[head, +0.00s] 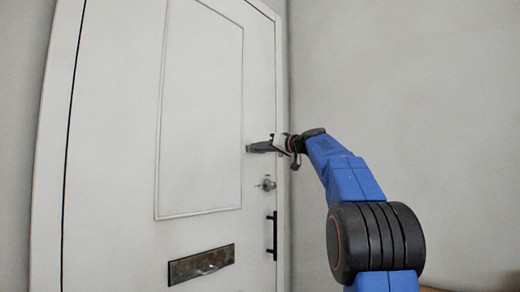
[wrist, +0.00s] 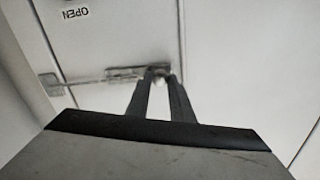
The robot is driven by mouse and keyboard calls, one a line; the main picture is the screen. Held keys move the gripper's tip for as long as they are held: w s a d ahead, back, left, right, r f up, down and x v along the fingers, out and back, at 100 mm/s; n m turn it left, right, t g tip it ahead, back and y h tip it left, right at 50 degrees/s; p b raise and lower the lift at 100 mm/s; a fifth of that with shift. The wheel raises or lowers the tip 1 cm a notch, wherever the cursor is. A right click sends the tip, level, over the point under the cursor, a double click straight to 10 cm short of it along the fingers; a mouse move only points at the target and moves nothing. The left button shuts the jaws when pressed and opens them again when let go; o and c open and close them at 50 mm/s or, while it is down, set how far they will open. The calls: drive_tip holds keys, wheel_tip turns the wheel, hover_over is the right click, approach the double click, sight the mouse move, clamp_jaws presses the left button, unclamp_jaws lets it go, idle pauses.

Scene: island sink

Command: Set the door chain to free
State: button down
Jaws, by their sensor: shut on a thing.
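The door chain (wrist: 112,75) shows in the wrist view as a thin metal strip across the white door (head: 110,150), ending at a dark bracket between my fingertips. Its links are too blurred to tell apart. My gripper (wrist: 158,82) is shut on the chain's end, a small bright piece at the right of the strip. In the head view my gripper (head: 262,147) is at the door's right edge, above the lock. The chain is hidden or too small to tell there.
A round lock (head: 266,184) and a black pull handle (head: 272,235) sit below my gripper. A letter slot (head: 202,264) is lower on the door. An upside-down OPEN label (wrist: 76,13) is near the chain. A bare grey wall (head: 420,80) stands at right.

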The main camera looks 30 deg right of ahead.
drive_tip(key=w+d, duration=0.3)
drive_tip(key=d, duration=0.5)
drive_tip(key=c, duration=1.5)
unclamp_jaws()
drive_tip(key=shift+d, duration=0.15)
drive_tip(key=shift+c, duration=0.2)
drive_tip(key=v, duration=1.7)
drive_tip(key=shift+s, duration=0.25)
